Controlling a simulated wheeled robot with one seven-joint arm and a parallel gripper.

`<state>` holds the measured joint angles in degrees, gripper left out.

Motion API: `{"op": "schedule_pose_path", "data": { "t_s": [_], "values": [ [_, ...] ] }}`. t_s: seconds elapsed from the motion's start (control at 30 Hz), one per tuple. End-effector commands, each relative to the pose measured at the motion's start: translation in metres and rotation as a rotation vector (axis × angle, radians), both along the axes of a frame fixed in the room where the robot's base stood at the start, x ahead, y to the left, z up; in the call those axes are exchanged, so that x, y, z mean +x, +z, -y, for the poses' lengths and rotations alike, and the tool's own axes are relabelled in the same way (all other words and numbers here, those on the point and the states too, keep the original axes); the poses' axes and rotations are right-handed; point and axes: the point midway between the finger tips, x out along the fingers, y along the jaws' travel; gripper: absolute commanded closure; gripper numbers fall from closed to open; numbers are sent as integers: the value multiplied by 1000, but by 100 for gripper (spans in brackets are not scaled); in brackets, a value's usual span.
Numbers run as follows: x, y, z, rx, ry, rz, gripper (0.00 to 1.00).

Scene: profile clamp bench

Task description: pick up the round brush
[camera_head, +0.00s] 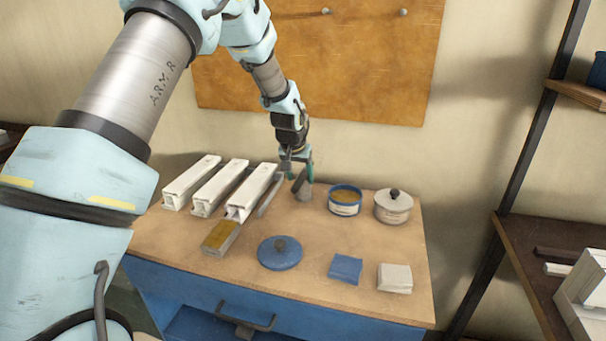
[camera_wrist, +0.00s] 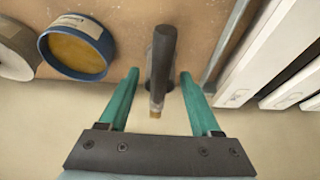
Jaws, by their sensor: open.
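The round brush (camera_wrist: 162,50) shows in the wrist view as a dark, thick handle narrowing to a grey shaft with a small yellowish end. It lies between the two teal fingers of my gripper (camera_wrist: 159,74), with a visible gap on each side. In the head view my gripper (camera_head: 297,168) points down at the back of the bench, over the brush (camera_head: 298,182), which looks tilted there. A grey base shows at the brush's foot; I cannot tell whether it is a holder. My gripper is open and holds nothing.
Three white profiles (camera_head: 190,184) and a grey bar (camera_head: 269,196) lie to the left on the bench (camera_head: 310,237). An open blue tin (camera_head: 345,208) and a lidded tin (camera_head: 393,212) stand to the right. A blue lid (camera_head: 279,262), a block (camera_head: 220,244) and two cloths lie in front.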

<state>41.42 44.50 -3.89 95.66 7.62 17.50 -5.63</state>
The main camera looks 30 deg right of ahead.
Motion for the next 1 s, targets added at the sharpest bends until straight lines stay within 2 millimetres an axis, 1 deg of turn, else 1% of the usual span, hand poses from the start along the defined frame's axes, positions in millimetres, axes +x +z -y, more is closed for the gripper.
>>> {"op": "schedule_pose_path", "data": {
  "t_s": [0.93,0.97,1.0],
  "values": [
    [0,-5,0,0,0,0,35],
    [0,-5,0,0,0,0,38],
    [0,-5,0,0,0,0,42]
  ]
}}
